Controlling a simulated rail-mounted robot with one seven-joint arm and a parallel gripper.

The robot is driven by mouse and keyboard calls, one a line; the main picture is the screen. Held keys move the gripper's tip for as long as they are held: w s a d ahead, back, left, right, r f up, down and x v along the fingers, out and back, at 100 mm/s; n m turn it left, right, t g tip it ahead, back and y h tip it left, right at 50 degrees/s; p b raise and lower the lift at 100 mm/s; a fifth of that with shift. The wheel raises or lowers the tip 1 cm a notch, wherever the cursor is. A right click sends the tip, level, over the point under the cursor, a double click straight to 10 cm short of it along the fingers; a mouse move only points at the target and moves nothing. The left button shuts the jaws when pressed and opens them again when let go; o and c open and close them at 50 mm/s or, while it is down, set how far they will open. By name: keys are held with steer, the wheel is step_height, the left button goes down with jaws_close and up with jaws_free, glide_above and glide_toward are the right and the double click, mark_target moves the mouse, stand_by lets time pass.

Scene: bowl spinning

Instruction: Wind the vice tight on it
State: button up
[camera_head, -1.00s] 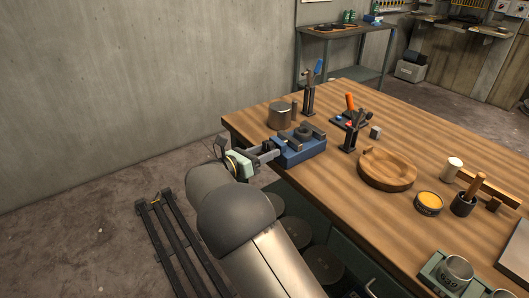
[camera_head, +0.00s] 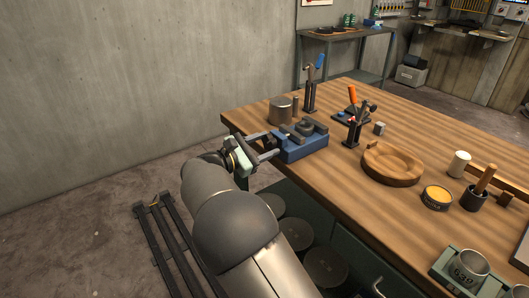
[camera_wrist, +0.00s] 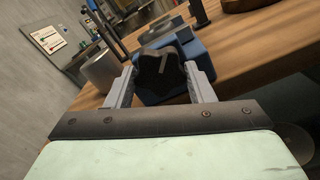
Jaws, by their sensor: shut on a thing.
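The blue vice (camera_head: 303,146) sits at the near left corner of the wooden bench. A dark round piece (camera_head: 305,126) shows at the top between its grey jaws; its exact seating is too small to tell. My gripper (camera_head: 269,147) reaches in from the left at the vice's outer end. In the wrist view, my gripper (camera_wrist: 161,82) has one finger on each side of a dark lobed knob (camera_wrist: 158,66) and is shut on it. The blue vice body (camera_wrist: 181,47) shows behind the knob, which hides much of it.
A metal cylinder (camera_head: 280,110) stands just behind the vice. A tool stand (camera_head: 310,97) and another (camera_head: 352,132) are close by. A round wooden bowl (camera_head: 391,164) lies to the right. The bench top between bowl and vice is mostly clear.

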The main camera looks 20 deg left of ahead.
steer(key=m+b, duration=0.4)
steer(key=shift+f+m, duration=0.2)
steer(key=shift+m, duration=0.2)
steer(key=m+b, duration=0.4)
steer(key=shift+a+b, duration=0.1)
steer(key=shift+b, duration=0.2)
steer(key=m+b, duration=0.5)
steer(key=shift+r, duration=0.1)
steer(key=m+b, duration=0.4)
steer(key=b, duration=0.1)
steer(key=m+b, duration=0.4)
steer(key=m, duration=0.1)
steer(key=shift+r+b, duration=0.15)
steer(key=shift+b, duration=0.2)
steer(key=m+b, duration=0.3)
steer(key=m, duration=0.1)
steer(key=shift+r+m+b, duration=0.1)
steer(key=shift+m+b, duration=0.2)
steer(key=shift+b, duration=0.1)
steer(key=m+b, duration=0.2)
steer(key=m, duration=0.2)
steer(key=shift+r+b, duration=0.15)
steer(key=shift+b, duration=0.15)
steer(key=shift+s+d+r+m+b, duration=0.1)
steer(key=shift+m+b, duration=0.1)
steer(key=shift+m, duration=0.8)
steer(key=shift+d+m+b, duration=0.1)
steer(key=shift+m+b, duration=0.1)
steer(key=shift+m, duration=0.8)
